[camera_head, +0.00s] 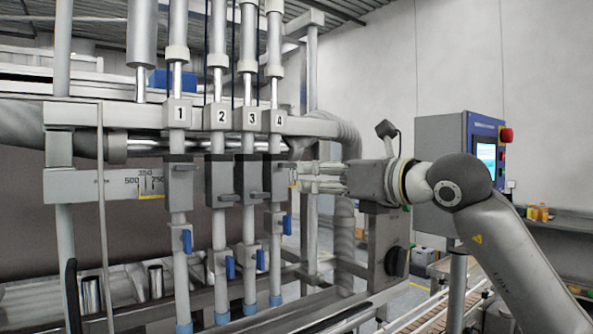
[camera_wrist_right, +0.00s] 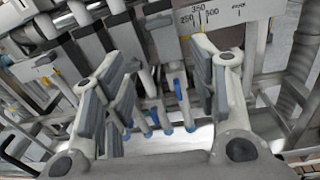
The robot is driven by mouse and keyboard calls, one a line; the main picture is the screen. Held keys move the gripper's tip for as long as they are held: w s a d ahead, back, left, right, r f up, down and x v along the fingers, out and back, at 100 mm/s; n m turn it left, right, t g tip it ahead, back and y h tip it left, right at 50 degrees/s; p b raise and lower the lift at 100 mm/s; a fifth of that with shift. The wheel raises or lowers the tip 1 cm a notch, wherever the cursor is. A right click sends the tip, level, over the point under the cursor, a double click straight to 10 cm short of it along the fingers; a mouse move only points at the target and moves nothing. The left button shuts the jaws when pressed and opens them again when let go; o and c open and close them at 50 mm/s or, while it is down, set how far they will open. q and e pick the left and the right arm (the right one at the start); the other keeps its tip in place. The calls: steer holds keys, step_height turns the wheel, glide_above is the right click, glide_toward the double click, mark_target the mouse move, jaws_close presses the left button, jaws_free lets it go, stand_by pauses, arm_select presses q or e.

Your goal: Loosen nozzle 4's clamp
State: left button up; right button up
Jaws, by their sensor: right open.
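Nozzle 4 (camera_head: 276,230) is the rightmost of the numbered vertical tubes in the head view, under the plate marked 4. Its clamp (camera_head: 273,182) is a dark grey block on the tube with a short grey lever (camera_head: 284,168) near its top right. My right gripper (camera_head: 303,178) is open, reaching in from the right, with its fingertips just right of this clamp. Whether they touch the lever I cannot tell. In the right wrist view the open fingers (camera_wrist_right: 160,88) stand apart with several clamp blocks beyond; which one is nozzle 4's is unclear. My left gripper is out of view.
Nozzles 1 (camera_head: 179,215), 2 (camera_head: 219,230) and 3 (camera_head: 249,230) stand to the left with similar clamps. Blue valve handles (camera_head: 288,224) hang below. A control panel (camera_head: 474,165) with a red button stands behind my right arm.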

mark_target(290, 164)
steer(key=w+a+r+t+p, duration=0.1)
steer(key=w+a+r+p, duration=0.1)
steer(key=w+a+p, duration=0.3)
steer(key=w+a, duration=0.1)
steer(key=w, duration=0.1)
steer(key=shift+w+r, duration=0.15)
steer(key=shift+w, duration=0.25)
steer(key=shift+d, duration=0.1)
steer(key=shift+c, duration=0.7)
steer(key=c, duration=0.9)
